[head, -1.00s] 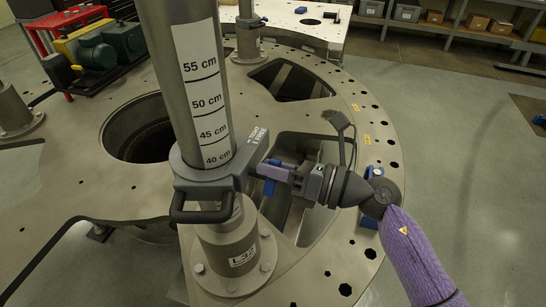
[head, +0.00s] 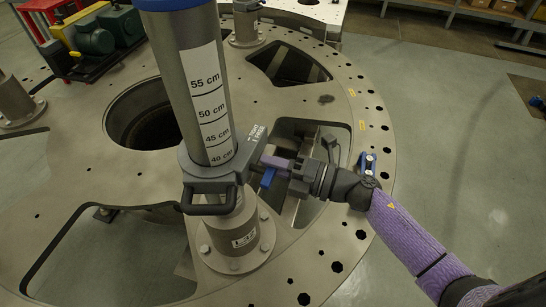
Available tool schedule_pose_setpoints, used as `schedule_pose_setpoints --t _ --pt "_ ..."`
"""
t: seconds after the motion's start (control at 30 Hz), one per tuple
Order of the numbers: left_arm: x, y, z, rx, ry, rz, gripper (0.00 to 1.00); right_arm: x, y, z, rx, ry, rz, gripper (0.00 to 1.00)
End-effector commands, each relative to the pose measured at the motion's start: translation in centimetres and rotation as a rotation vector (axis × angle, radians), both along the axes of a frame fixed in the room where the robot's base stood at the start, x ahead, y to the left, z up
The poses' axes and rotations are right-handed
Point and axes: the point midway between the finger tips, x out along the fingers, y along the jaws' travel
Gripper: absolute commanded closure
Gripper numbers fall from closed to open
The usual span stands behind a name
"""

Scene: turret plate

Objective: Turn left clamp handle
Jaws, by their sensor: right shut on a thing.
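A grey clamp (head: 200,178) is fitted around the upright metal column (head: 186,60), with a dark loop grip (head: 210,209) at its front. A small TIGHT/FREE label (head: 254,134) is on its right side. The blue clamp handle (head: 268,178) sticks out just below this label. My right gripper (head: 276,165), with purple fingers, reaches in from the right and is shut on the handle. Its fingers partly hide the handle and where it joins the clamp. My left gripper is not in view.
The column stands in a flanged base (head: 238,240) on a large metal plate (head: 90,175) with a round hole (head: 145,115) and several cut-outs. A blue-and-silver item (head: 368,163) is by my right wrist. Machinery (head: 90,38) is at the back left.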

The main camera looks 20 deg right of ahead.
Motion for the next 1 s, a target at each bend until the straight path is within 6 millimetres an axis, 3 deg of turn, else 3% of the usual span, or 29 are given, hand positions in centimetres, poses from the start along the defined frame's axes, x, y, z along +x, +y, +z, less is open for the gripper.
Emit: schedule_pose_setpoints --t 0.33,0.9,0.93,1.0 --pt "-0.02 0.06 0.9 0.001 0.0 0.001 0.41 0.07 -0.06 -0.06 0.085 0.107 -0.002 1.0" --pt "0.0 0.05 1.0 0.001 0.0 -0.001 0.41 0.07 -0.04 -0.15 0.105 0.129 -0.002 1.0" --pt "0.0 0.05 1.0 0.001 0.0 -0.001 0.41 0.06 -0.04 -0.15 0.105 0.129 -0.001 0.71" --pt "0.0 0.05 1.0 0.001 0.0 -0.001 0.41 0.06 -0.03 -0.16 0.104 0.129 -0.001 0.57"
